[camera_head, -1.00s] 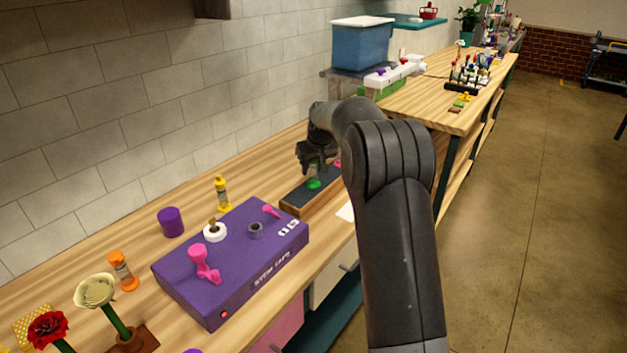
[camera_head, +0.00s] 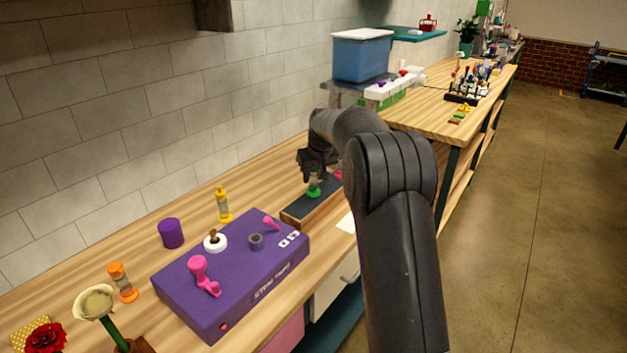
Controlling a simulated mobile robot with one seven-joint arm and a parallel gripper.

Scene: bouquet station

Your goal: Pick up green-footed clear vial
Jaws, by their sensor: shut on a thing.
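The green-footed clear vial (camera_head: 314,189) is at the dark-topped wooden tray (camera_head: 297,217), beyond the purple box. Its green foot shows below my gripper (camera_head: 314,176), and its upper part is mostly hidden by the jaws. My gripper points down and is shut on the vial. Whether the foot touches the tray or hangs just above it, I cannot tell. A pink item (camera_head: 338,174) shows just right of the vial, partly hidden by my arm.
A purple box (camera_head: 240,295) with pink levers stands nearer me. A yellow vial (camera_head: 223,204), a purple cylinder (camera_head: 171,233) and an orange vial (camera_head: 123,282) stand on the bench. A blue bin (camera_head: 361,57) is behind my arm. The tiled wall bounds the left.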

